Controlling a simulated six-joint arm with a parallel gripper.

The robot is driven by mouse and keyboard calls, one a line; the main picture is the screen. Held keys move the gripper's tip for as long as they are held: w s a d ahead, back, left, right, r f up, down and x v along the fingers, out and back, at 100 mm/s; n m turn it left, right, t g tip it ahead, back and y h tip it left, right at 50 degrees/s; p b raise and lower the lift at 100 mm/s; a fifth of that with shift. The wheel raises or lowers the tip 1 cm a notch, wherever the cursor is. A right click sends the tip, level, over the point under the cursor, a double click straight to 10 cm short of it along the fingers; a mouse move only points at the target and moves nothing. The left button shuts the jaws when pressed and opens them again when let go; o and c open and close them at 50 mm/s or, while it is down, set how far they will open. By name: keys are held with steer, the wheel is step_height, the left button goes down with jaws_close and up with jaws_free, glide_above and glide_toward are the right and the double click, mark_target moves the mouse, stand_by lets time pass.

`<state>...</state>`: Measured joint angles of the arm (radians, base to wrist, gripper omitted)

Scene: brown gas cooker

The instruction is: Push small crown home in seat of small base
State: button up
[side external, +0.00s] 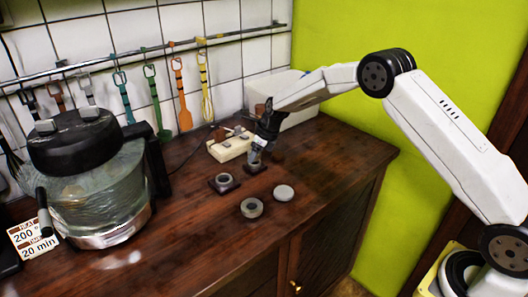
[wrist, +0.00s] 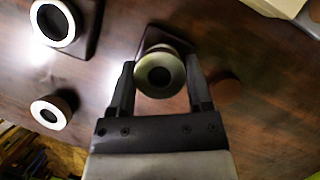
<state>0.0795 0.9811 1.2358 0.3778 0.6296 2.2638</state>
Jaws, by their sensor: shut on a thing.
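The small crown (wrist: 178,75), a pale metallic ring with a dark centre, is between my gripper's fingers (wrist: 160,92) in the wrist view. My gripper (side external: 256,158) is shut on it and points down in the side view, where the fingers largely hide the crown. The small base (wrist: 152,33), a dark square plate, shows behind the crown in the wrist view; it also shows below the gripper in the side view (side external: 257,169). The crown covers the seat, so I cannot tell how deep it sits or whether a gap remains.
A larger dark base (side external: 223,188) with a ring stands left of my gripper. A loose ring (side external: 251,208) and a pale disc (side external: 284,192) lie in front. A brown round piece (wrist: 225,90) is close to the right finger.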

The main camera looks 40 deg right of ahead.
steer(key=shift+f, duration=0.75)
steer(key=shift+r, duration=0.25)
stand_by(1.9)
steer(key=shift+r, duration=0.2)
stand_by(0.4)
steer(key=shift+f, duration=0.45)
steer(key=shift+r, duration=0.45)
stand_by(0.9)
steer(key=shift+s, duration=0.15)
